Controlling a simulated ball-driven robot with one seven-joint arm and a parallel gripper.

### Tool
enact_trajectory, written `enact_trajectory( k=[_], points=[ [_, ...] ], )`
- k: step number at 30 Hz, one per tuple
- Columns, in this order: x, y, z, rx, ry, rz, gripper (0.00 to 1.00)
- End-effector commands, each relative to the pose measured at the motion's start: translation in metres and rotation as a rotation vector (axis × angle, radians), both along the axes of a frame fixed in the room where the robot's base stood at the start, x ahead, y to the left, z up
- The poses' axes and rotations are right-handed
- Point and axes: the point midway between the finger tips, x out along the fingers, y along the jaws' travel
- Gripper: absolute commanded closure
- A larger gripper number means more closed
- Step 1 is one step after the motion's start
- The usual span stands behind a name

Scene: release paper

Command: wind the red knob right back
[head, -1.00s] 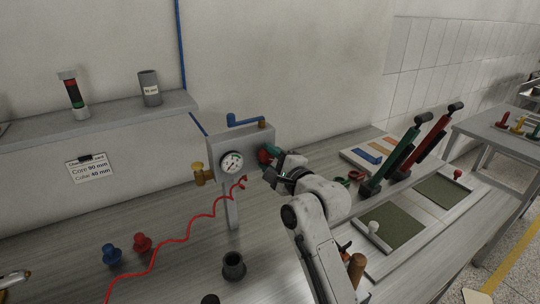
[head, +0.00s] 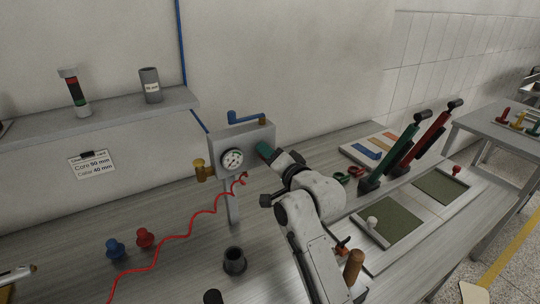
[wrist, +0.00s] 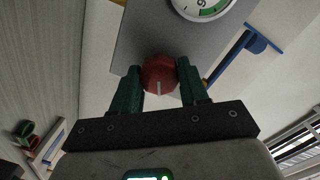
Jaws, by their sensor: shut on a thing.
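The red knob (wrist: 159,74), round with a pale line on its face, sits on the grey gauge box (head: 221,146) in the wrist view. My gripper (wrist: 160,79) is shut on it, one green finger on each side. In the head view my gripper (head: 268,152) is at the right end of the box, and its finger and wrist hide the knob. The white dial gauge (head: 232,159) with a green band is on the box front. It also shows, partly cut off, in the wrist view (wrist: 199,6).
A blue crank handle (head: 246,118) tops the box and a brass fitting (head: 203,170) is on its left. A red coiled hose (head: 190,230) crosses the bench. Green (head: 393,155) and red (head: 425,140) levers stand at right. A dark cup (head: 234,260) stands in front.

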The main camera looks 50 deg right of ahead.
Motion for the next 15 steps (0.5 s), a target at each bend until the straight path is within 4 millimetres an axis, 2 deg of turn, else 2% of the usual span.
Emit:
enact_trajectory(
  k=[15],
  points=[
    [0.0001,0.0012,-0.005,-0.469,0.144,0.002,0.86]
  ],
)
